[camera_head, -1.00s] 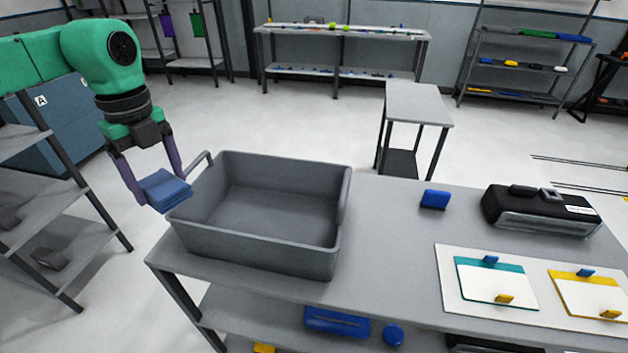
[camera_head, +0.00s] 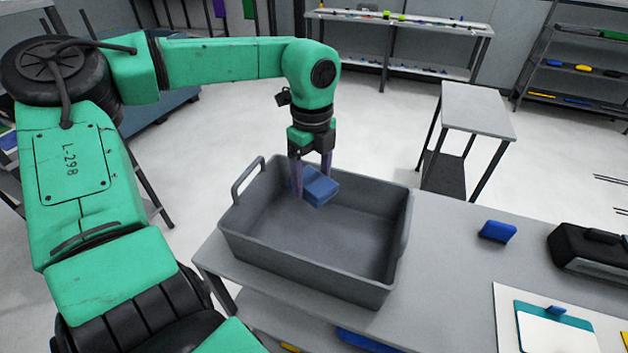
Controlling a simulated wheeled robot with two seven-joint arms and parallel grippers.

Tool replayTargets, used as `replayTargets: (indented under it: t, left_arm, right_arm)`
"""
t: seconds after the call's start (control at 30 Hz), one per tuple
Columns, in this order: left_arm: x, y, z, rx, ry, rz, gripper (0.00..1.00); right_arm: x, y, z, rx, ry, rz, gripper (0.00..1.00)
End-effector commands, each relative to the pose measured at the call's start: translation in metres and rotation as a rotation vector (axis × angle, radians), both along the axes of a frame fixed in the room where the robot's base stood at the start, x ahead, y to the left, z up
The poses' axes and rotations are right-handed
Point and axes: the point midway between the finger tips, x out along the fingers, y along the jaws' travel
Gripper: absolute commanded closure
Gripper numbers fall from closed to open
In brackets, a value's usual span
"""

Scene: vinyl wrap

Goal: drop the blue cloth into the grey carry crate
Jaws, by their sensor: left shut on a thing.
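The blue cloth (camera_head: 320,189) is a small folded block. My left gripper (camera_head: 312,188) is shut on it, with its purple fingers pointing down. The cloth hangs over the left back part of the grey carry crate (camera_head: 310,277), inside its outline. It appears to be above the crate floor, but its exact height is hard to tell. The crate is otherwise empty and stands on the grey table (camera_head: 460,250) near its left end. My right gripper is not in view.
A blue block (camera_head: 497,231) and a black device (camera_head: 590,250) are on the table to the right. A white board (camera_head: 555,325) with a teal-edged card lies at the front right. A small side table (camera_head: 478,108) stands behind.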

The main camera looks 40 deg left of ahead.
Motion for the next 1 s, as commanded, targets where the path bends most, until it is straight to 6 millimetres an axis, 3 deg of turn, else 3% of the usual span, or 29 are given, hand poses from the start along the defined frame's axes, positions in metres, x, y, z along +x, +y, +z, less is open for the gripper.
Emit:
replayTargets:
  t: [0.23, 0.27, 0.3, 0.53, 0.67, 0.77, 1.0]
  left_arm:
    - [0.000, 0.000, -0.001, 0.000, 0.000, 0.000, 0.73]
    - [0.000, 0.000, -0.001, 0.000, 0.000, -0.001, 0.09]
    - [0.000, 0.000, -0.001, 0.000, -0.001, -0.001, 0.00]
    - [0.000, 0.000, -0.001, 0.000, -0.001, -0.001, 0.00]
    - [0.001, 0.000, 0.011, 0.002, -0.003, 0.000, 0.00]
    - [0.001, 0.000, 0.033, 0.004, -0.006, 0.001, 0.00]
    - [0.001, 0.000, 0.107, 0.005, -0.004, 0.003, 0.00]
  right_arm:
    - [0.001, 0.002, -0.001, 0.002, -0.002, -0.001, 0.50]
    - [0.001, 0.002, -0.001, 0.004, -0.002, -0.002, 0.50]
    - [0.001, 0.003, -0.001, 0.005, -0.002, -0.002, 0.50]
    - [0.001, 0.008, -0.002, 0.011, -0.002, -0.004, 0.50]
    - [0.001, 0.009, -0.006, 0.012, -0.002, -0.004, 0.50]
    - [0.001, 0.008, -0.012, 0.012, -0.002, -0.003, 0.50]
    - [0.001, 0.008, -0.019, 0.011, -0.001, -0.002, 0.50]
